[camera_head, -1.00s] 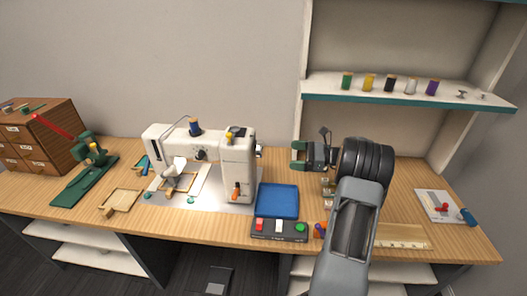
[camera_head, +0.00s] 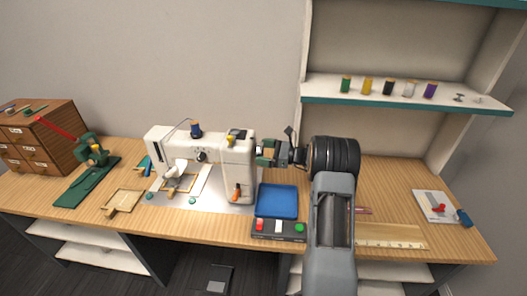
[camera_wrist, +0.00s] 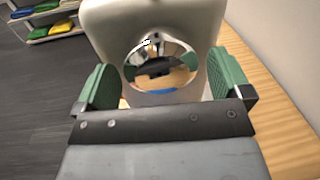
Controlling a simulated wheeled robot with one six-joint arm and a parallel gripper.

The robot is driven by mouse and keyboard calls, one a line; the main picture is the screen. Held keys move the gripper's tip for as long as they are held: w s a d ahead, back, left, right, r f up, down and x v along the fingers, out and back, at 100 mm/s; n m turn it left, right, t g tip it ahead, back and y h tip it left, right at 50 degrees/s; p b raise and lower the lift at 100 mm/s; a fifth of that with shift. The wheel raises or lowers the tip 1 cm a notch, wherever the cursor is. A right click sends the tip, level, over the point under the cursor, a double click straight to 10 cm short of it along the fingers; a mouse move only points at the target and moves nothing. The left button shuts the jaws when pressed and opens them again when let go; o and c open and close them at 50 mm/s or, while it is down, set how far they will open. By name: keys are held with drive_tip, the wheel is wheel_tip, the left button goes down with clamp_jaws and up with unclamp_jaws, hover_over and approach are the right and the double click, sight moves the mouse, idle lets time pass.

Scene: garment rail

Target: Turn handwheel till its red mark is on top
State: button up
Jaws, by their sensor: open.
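The white sewing machine (camera_head: 238,165) stands on the wooden table. Its handwheel (camera_wrist: 160,66) is a shiny round chrome disc on the machine's right end, seen face-on in the wrist view. No red mark can be made out on it. My gripper (camera_wrist: 168,85) is open, with one green finger pad on each side of the handwheel. Whether the pads touch the rim cannot be told. In the head view my gripper (camera_head: 268,152) is at the right end of the machine and hides the handwheel.
A shelf (camera_head: 400,95) with several thread spools is above right. A ruler (camera_head: 390,243) lies at the front right. A wooden drawer cabinet (camera_head: 40,137) stands at far left.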

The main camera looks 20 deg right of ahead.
drive_tip(key=shift+w+a, duration=0.15)
drive_tip(key=shift+a, duration=0.05)
drive_tip(key=c, duration=0.9)
